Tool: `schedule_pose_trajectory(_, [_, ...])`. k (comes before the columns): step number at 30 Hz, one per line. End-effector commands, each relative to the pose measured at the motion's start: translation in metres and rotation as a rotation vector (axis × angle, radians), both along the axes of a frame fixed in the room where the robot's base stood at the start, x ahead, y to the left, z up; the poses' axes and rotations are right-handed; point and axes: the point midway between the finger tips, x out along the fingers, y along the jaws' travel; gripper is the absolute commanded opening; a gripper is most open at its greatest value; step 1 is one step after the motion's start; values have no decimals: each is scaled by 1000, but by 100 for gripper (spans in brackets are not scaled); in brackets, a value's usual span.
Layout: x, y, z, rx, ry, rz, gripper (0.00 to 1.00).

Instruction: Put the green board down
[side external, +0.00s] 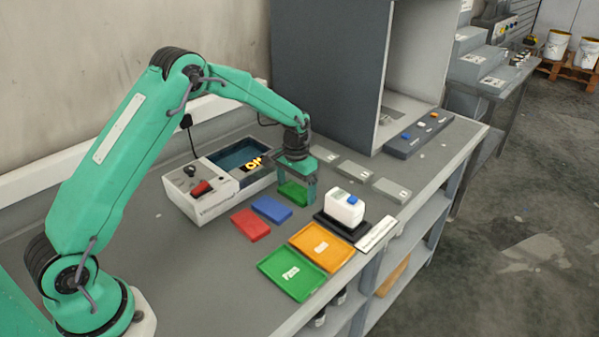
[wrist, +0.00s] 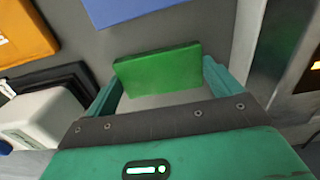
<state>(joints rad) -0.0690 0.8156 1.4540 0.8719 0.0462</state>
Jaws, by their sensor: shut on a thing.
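The green board (side external: 292,194) is between the fingers of my gripper (side external: 296,190), low over the grey bench; I cannot tell whether it touches the bench. In the wrist view the green board (wrist: 158,70) spans between the two green fingers of my gripper (wrist: 161,90), tilted slightly. My gripper is shut on it. A blue board (side external: 271,208) and a red board (side external: 250,224) lie flat on the bench, left of and nearer than the gripper. The blue board also shows at the top of the wrist view (wrist: 130,8).
A green tray (side external: 275,268) and an orange tray (side external: 333,257) lie near the front edge. A white device (side external: 343,212) stands on a black base right of the gripper. Grey plates (side external: 355,170) lie behind right.

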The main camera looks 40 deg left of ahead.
Motion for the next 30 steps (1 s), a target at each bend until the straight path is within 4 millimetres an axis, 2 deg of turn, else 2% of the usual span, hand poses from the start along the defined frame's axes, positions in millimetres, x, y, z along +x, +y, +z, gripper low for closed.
schedule_pose_trajectory(8, [1,0,12,0,-2,0,67])
schedule_pose_trajectory(21, [1,0,74,0,-4,0,67])
schedule_pose_trajectory(30, [0,0,99,0,-1,0,67])
